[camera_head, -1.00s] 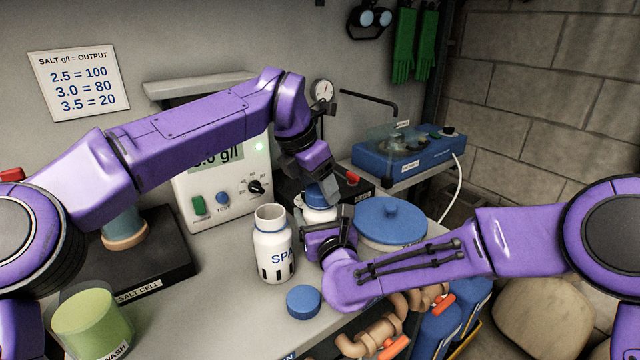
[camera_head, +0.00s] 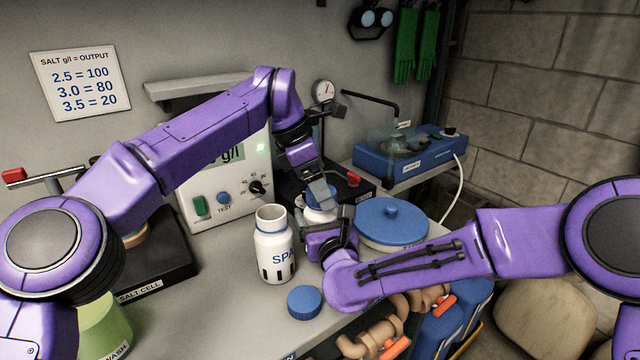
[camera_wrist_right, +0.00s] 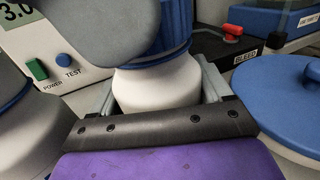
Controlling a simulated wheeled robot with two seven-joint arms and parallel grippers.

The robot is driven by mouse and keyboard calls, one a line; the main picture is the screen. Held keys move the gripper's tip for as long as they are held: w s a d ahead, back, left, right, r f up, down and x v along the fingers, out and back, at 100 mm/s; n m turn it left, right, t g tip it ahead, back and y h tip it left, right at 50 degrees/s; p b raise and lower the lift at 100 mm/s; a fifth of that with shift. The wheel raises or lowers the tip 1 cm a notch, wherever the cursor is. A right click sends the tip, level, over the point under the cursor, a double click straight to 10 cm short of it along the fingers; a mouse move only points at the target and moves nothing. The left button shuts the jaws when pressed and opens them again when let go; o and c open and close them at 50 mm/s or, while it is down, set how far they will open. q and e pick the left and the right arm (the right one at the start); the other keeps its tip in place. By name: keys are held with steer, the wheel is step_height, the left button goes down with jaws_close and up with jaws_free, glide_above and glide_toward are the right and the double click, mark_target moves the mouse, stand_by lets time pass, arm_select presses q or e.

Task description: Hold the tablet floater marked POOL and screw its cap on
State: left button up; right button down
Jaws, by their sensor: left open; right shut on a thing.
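A white floater (camera_head: 317,216) with a blue cap (camera_head: 317,199) on its top stands upright in the middle of the head view. The right wrist view shows its white body (camera_wrist_right: 155,88) and ribbed blue cap (camera_wrist_right: 176,28) close up. Its marking is hidden. My right gripper (camera_head: 328,232) is shut on the white body. My left gripper (camera_head: 320,192) is open at the cap from above, and its grey finger (camera_wrist_right: 105,25) covers part of the cap in the wrist view. I cannot tell how far the cap is screwed down.
An open white bottle marked SPA (camera_head: 273,255) stands left of my right gripper. A loose blue cap (camera_head: 304,302) lies in front of it. A blue-lidded tub (camera_head: 391,220) is to the right, the meter (camera_head: 225,185) behind, and a red-knobbed black box (camera_wrist_right: 236,45) behind right.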

arm_select(q)
step_height(320, 180, up, 4)
steer(key=shift+r, duration=0.2)
steer(key=shift+o, duration=1.2)
steer(key=shift+r, duration=0.1)
steer(key=shift+v, duration=1.4)
steer(key=s+a, duration=0.2)
steer(key=a, duration=1)
steer(key=shift+s, duration=0.15)
steer(key=shift+r, duration=0.1)
